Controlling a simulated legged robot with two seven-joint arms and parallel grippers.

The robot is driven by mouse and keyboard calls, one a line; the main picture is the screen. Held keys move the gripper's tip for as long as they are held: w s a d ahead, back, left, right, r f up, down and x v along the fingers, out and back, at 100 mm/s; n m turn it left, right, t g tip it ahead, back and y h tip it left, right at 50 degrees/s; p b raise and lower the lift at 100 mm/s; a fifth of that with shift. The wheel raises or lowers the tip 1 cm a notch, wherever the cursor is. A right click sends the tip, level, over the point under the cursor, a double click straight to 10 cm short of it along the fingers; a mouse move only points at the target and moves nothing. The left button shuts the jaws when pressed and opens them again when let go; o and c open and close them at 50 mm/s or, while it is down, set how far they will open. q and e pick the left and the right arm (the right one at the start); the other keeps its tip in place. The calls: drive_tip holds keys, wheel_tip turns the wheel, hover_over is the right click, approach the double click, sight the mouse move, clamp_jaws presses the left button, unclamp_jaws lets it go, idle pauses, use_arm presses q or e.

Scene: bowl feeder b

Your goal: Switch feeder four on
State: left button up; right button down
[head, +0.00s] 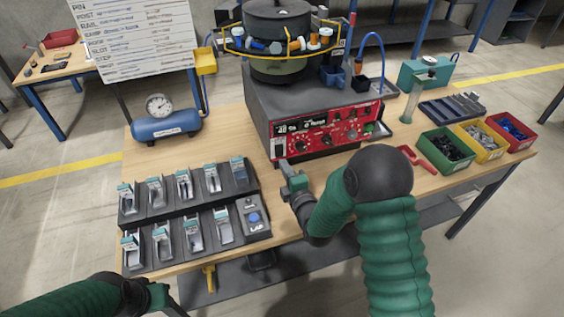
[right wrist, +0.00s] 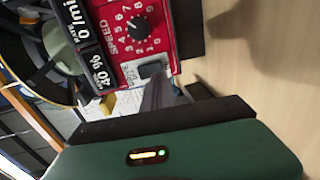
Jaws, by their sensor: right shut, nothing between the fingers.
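The feeder (head: 312,95) is a dark box with a round bowl on top and a red control panel (head: 325,128) on its front. My right gripper (head: 284,168) is shut and empty at the panel's lower left. Its fingertips (right wrist: 153,84) are right at the switch; contact is unclear. The switch position is hard to tell. My left gripper (head: 172,303) is low at the front left, partly out of frame.
A rack (head: 185,205) with several slots stands left of my right gripper. A blue air tank (head: 167,125) with a gauge is behind it. Green (head: 436,163), yellow (head: 494,153) and red (head: 524,143) bins stand at the right, near red pliers (head: 417,159).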

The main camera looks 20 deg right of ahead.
sight(280, 156)
drive_tip(key=shift+w+d+f, duration=0.1)
drive_tip(key=shift+w+f, duration=0.05)
drive_tip(key=shift+w, duration=0.65)
drive_tip(key=shift+w+f, duration=0.1)
drive_tip(key=shift+w, duration=0.65)
